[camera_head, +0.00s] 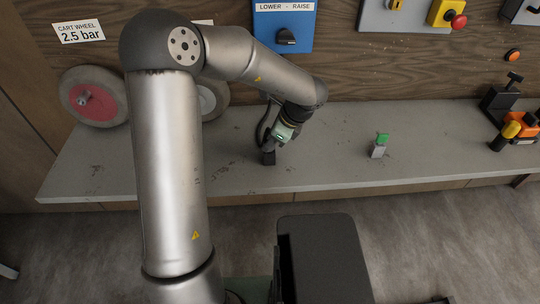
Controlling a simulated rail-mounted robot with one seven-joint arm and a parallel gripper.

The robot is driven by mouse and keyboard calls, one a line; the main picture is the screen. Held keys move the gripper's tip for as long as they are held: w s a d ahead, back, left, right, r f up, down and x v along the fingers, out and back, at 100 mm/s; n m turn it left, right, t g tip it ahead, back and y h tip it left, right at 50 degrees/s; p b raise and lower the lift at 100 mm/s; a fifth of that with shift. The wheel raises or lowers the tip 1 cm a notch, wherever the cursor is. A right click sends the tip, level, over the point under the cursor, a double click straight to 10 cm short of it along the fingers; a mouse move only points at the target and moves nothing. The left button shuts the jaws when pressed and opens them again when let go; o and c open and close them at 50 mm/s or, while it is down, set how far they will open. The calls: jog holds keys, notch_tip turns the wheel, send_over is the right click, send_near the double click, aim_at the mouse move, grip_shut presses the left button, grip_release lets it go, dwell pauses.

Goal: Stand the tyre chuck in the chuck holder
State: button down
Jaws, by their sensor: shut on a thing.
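My gripper (269,153) is above the bench, left of its middle, pointing down and a little left. It is shut on a small dark thing, which I take for the tyre chuck; fingers and arm hide most of it. A small black block (268,159) shows right at the fingertips, at bench height. I cannot tell whether it is the chuck holder or part of what I hold, nor whether the chuck is inside it. A black hose-like loop (261,127) curves beside my wrist.
On the grey bench (330,170), a small grey block with a green top (379,147) stands to the right. A red-hubbed wheel (92,97) leans at the left, another wheel (213,94) partly behind my arm. Orange and black equipment (517,127) stands at far right. Bench between is clear.

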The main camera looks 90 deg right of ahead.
jog(key=shift+f, duration=0.35)
jog(key=c, duration=1)
grip_release()
jog(key=shift+r, duration=0.1)
jog(key=shift+r+p, duration=3.05)
jog(key=shift+r, duration=1.4)
